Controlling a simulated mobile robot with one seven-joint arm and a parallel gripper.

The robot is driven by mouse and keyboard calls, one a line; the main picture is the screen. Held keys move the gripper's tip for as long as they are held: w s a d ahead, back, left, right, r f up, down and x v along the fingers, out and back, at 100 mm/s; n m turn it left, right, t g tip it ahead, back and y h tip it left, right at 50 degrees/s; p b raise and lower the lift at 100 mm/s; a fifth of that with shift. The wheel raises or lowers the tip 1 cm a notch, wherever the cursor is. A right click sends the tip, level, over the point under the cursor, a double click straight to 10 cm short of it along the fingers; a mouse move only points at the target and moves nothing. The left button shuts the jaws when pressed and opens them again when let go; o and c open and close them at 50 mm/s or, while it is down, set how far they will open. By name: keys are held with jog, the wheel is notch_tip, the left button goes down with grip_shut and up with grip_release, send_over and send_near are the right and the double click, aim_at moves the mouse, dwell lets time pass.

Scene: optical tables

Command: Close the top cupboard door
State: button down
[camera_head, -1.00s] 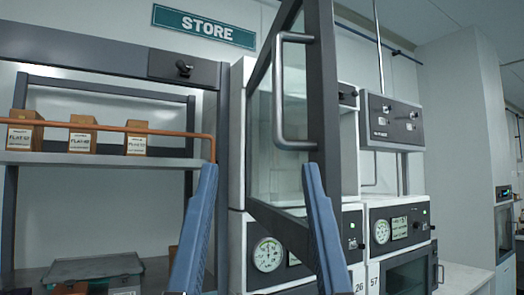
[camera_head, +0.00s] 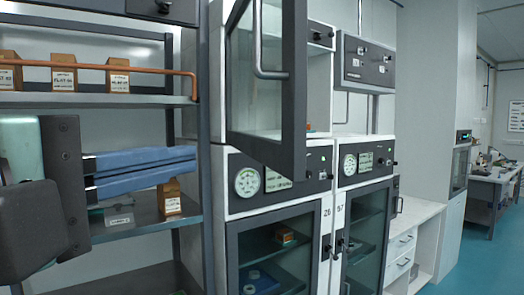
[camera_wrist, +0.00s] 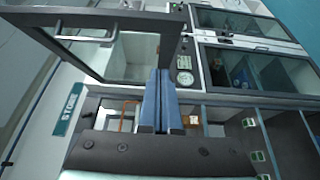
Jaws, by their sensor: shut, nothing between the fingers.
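The top cupboard door (camera_head: 294,95) is a dark-framed glass door that stands open, swung out toward me from the white cupboard. Its silver bar handle (camera_head: 258,48) is on the near edge. The cupboard's open inside (camera_head: 319,75) shows behind the door. My gripper (camera_head: 194,166) is left of the door and a little below it, with its blue fingers together and empty. In the wrist view the gripper (camera_wrist: 160,73) points toward the lower edge of the open door (camera_wrist: 168,38), with the handle (camera_wrist: 82,40) at upper left. I cannot tell whether fingers and door touch.
Shelves (camera_head: 100,100) with several small boxes and a copper rail (camera_head: 120,68) stand left, behind my gripper. Lower glass-fronted cupboards (camera_head: 275,255) with dials are shut. A white counter (camera_head: 412,215) stands right, with open floor (camera_head: 455,270) beyond.

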jog(key=p, duration=0.4)
send_near(283, 147)
jog(key=w+a, duration=0.1)
jog(key=w, duration=0.4)
jog(key=shift+d+r+p, duration=0.1)
jog(key=shift+d+p, duration=0.5)
jog(key=shift+d, duration=0.65)
jog(key=shift+w+d, duration=0.15)
jog(key=shift+d, duration=0.45)
jog(key=shift+d, duration=0.1)
